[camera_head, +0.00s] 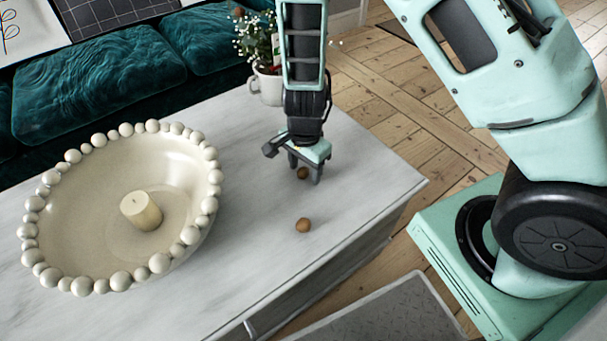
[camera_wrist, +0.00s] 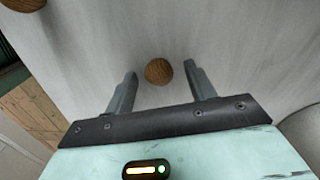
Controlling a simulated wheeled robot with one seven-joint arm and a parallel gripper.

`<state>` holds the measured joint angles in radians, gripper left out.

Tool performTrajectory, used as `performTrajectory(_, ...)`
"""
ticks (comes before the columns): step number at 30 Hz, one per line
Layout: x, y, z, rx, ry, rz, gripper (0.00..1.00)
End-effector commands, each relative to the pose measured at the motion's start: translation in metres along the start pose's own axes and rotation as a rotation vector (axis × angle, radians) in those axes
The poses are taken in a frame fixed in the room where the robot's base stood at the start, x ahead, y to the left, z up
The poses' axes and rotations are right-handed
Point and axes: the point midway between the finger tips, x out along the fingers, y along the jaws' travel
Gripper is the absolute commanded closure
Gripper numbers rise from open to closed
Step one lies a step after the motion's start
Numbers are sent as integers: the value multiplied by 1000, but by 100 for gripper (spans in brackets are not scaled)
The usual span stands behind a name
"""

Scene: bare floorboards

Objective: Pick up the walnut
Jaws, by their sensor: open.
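A small round brown walnut (camera_head: 303,173) lies on the pale marbled tabletop (camera_head: 260,215), partly hidden by my gripper in the head view. My gripper (camera_head: 305,176) points down over it, open, with a finger to each side. In the wrist view the walnut (camera_wrist: 158,71) shows between the two open fingertips (camera_wrist: 161,73), apart from both. A second similar brown ball (camera_head: 303,225) lies nearer the table's front edge. A brown ball also shows in the top left corner of the wrist view (camera_wrist: 22,4).
A large cream bowl with a beaded rim (camera_head: 185,262) holds a candle (camera_head: 141,211) on the left of the table. A white pot with flowers (camera_head: 268,86) stands behind my gripper. A teal sofa (camera_head: 95,80) is beyond the table.

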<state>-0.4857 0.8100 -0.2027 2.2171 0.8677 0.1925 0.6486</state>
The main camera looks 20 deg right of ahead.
Motion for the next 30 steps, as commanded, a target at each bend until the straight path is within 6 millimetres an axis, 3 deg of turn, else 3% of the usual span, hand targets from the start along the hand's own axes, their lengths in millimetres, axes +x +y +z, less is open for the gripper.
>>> performTrajectory(3, -1, 0, 0, 0, 0, -1, 48)
performTrajectory(8, -1, 0, 0, 0, 0, 0, 92)
performTrajectory(20, -6, 0, 0, 0, 0, -1, 93)
performTrajectory(30, -69, -1, 0, -2, 0, -4, 93)
